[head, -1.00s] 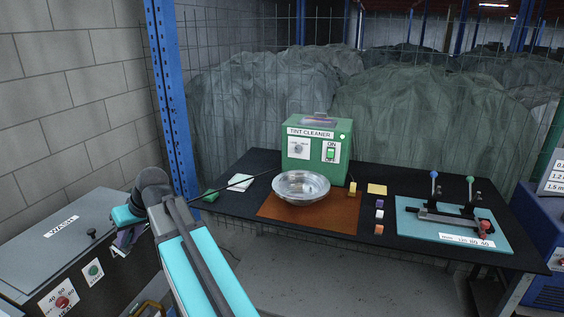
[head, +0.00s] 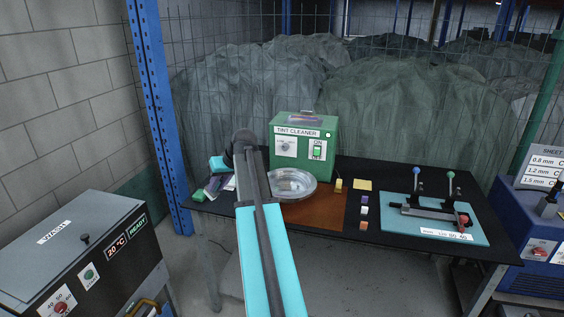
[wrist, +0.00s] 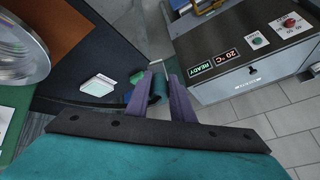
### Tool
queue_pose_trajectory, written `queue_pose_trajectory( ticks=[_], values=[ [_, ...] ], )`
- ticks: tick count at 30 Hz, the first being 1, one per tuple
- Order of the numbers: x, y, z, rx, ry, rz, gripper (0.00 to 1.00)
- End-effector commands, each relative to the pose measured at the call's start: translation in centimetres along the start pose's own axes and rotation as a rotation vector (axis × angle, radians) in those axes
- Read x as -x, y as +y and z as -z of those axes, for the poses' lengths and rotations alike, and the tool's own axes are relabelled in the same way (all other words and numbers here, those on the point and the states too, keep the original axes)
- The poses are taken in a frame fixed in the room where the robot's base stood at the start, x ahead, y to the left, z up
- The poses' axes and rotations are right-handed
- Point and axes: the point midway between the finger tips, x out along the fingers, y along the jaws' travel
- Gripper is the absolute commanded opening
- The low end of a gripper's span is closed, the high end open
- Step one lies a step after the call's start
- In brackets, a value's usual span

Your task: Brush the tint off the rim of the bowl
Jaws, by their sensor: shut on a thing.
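The silver bowl (head: 294,183) stands upright on the brown mat (head: 320,211), in front of the green tint cleaner (head: 304,147). My arm covers its left edge in the head view. Part of its rim also shows at the left edge of the wrist view (wrist: 18,52). I cannot make out tint on the rim. My gripper (head: 212,187) is over the table's left end, left of the bowl and apart from it. In the wrist view its purple fingers (wrist: 168,90) are shut on a narrow thing, mostly hidden; I cannot tell what it is.
A white pad (wrist: 98,86) and a green block (head: 198,196) lie at the table's left end. Small colored blocks, a yellow pad (head: 362,185) and a teal lever plate (head: 440,219) are to the right. The wash box (head: 70,255) stands front left.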

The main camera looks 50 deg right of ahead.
Motion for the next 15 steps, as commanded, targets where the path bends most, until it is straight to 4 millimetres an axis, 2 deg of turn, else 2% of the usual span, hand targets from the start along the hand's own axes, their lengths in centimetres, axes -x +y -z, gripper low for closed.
queue_pose_trajectory(
  ticks=[1, 3, 12, 15],
  values=[
    [1.0, 2.0, 0.6, -0.018, 0.005, -0.011, 0.00],
    [1.9, 4.5, 0.8, -0.040, 0.011, -0.024, 0.00],
    [6.5, 15.1, 0.7, -0.131, 0.039, -0.079, 0.00],
    [7.9, 18.1, 0.4, -0.155, 0.047, -0.094, 0.00]
  ],
)
